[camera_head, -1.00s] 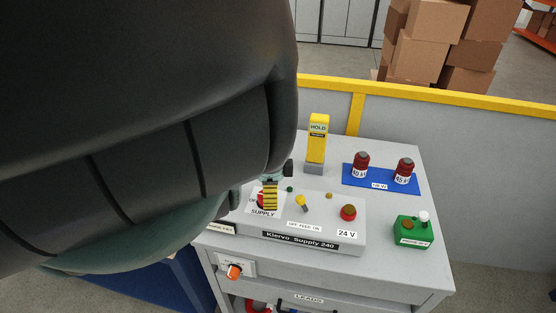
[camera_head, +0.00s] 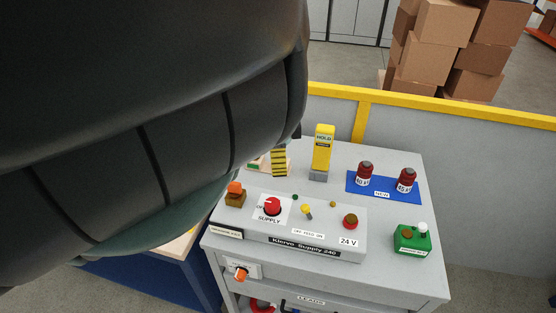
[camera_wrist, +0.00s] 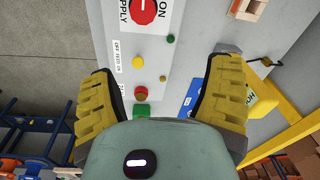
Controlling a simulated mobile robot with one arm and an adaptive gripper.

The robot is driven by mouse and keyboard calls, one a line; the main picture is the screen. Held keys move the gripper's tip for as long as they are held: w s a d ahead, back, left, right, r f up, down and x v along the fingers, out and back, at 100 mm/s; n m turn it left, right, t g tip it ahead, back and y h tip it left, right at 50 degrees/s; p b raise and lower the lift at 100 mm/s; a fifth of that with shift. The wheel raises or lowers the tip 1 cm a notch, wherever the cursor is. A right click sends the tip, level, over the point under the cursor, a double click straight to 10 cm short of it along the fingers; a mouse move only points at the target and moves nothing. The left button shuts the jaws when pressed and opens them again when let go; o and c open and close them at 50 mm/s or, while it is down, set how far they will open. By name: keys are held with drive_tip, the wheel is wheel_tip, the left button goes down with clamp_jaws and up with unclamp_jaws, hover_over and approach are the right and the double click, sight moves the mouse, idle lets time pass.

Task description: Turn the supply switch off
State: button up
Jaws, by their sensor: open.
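The supply switch (camera_head: 272,206) is a round red knob on a white plate marked SUPPLY, on the sloping face of the grey Kiervo Supply 240 box (camera_head: 318,252). It also shows at the top edge of the wrist view (camera_wrist: 143,11), partly cut off, with ON printed beside it. A pale mark shows on the knob; I cannot tell its exact setting. My gripper (camera_wrist: 166,68) is open and empty, its two yellow fingers wide apart. In the head view one striped finger (camera_head: 279,162) shows behind and above the switch, apart from it; my dark arm hides the rest.
A yellow HOLD post (camera_head: 323,150) stands behind the box. Two dark red pieces (camera_head: 364,173) stand on a blue mat. An orange-topped block (camera_head: 235,194), a yellow toggle (camera_head: 307,211) and a red button (camera_head: 350,221) flank the switch. A green box (camera_head: 412,239) is at right.

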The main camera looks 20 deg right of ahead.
drive_tip(key=w+d+r+n+t+h+p, duration=0.4)
drive_tip(key=w+d+r+n+t+h, duration=0.1)
drive_tip(key=w+d+r, duration=0.7)
drive_tip(key=shift+w+d+r+n+t+h+p, duration=0.4)
drive_tip(key=shift+d+t+h, duration=0.3)
drive_tip(key=shift+h, duration=0.5)
